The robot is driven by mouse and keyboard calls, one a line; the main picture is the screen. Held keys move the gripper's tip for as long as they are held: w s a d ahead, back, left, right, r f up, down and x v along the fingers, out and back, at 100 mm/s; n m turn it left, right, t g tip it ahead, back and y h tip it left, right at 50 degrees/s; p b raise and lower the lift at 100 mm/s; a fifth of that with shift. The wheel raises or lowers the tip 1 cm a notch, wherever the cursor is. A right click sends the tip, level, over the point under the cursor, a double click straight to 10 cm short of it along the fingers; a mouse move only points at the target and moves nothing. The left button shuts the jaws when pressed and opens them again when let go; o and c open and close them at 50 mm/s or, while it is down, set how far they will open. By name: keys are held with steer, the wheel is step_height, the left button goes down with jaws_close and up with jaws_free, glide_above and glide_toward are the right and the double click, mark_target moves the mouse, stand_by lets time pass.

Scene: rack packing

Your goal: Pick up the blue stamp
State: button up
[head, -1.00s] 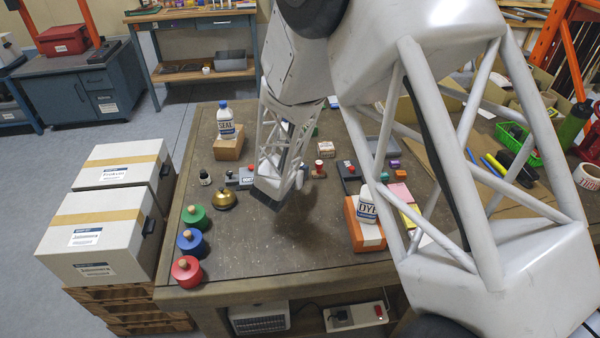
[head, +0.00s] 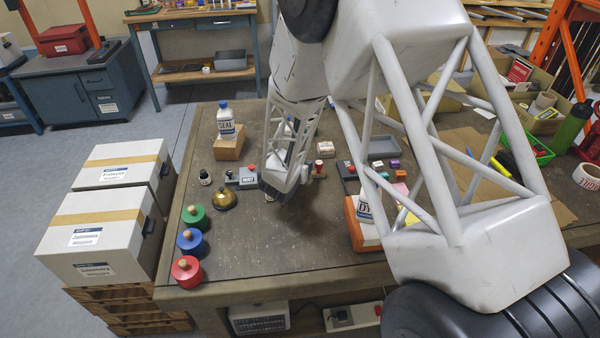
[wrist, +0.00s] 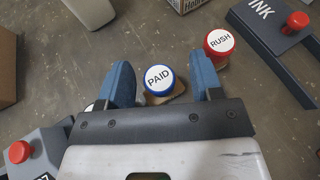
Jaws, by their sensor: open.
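The blue stamp (wrist: 159,79) is a round knob with a blue rim and a white top reading PAID. In the wrist view it stands on the table between the two blue fingers of my gripper (wrist: 163,68), with a gap to each side and nearer the left finger. My gripper is open and empty. In the head view my gripper (head: 273,192) is low over the middle of the workbench, and it hides the blue stamp there.
A red RUSH stamp (wrist: 220,42) stands close beside the right finger. A dark INK pad (wrist: 268,22) with a red knob lies to the upper right. A red-knobbed device (wrist: 35,158) is at lower left. The bench front (head: 300,235) is clear.

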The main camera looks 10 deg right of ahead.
steer(key=c, duration=1)
steer(key=shift+r, duration=0.1)
steer(key=shift+r, duration=0.65)
steer(key=shift+s+r, duration=0.2)
steer(key=shift+r, duration=0.35)
steer(key=shift+s+r, duration=0.2)
steer(key=shift+r, duration=0.35)
steer(key=s+d+r, duration=0.1)
steer(key=s, duration=1.4)
steer(key=shift+d+r, duration=0.15)
steer(key=shift+d, duration=0.05)
steer(key=shift+s, duration=0.1)
